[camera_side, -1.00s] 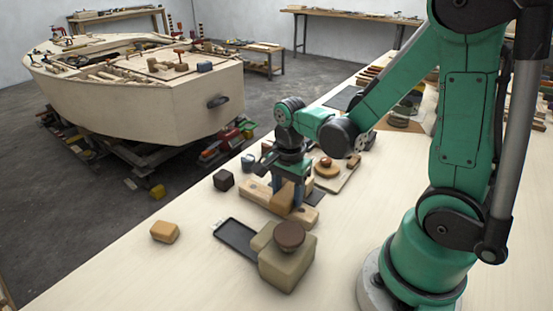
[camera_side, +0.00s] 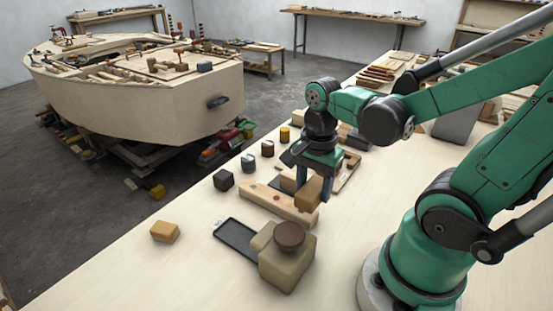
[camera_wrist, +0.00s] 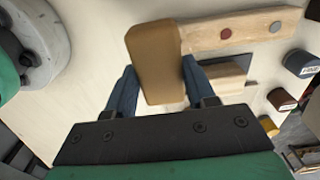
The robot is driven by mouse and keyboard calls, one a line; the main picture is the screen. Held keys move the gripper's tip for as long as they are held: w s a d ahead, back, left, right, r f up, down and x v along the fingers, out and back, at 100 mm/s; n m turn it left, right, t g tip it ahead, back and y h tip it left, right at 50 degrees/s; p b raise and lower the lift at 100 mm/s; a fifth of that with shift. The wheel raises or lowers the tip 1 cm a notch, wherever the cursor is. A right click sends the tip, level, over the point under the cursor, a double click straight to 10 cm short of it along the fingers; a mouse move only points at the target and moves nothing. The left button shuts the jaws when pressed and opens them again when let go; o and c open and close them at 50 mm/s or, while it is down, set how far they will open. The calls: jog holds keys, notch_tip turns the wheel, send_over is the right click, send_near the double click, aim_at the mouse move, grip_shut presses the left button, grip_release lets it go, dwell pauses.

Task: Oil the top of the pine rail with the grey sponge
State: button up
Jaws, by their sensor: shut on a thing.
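My gripper (camera_side: 312,188) is shut on a tan-brown block (camera_side: 309,194), possibly a sponge but not grey in colour. In the wrist view the block (camera_wrist: 157,62) sits between the two blue fingers and covers one end of the pale wooden rail (camera_wrist: 240,32). The rail (camera_side: 272,203) lies on the bench, with round plugs along it. The block is at the rail's right end in the side view; I cannot tell whether they touch. No clearly grey sponge shows.
A black tray (camera_side: 236,236) and a beige container with a brown knob (camera_side: 287,262) stand in front of the rail. A yellow-tan block (camera_side: 165,232) lies at left. A black block (camera_side: 223,180) and several small tins (camera_side: 267,149) line the bench edge.

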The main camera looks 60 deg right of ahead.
aim_at(314, 186)
jog(key=shift+r, duration=1.9)
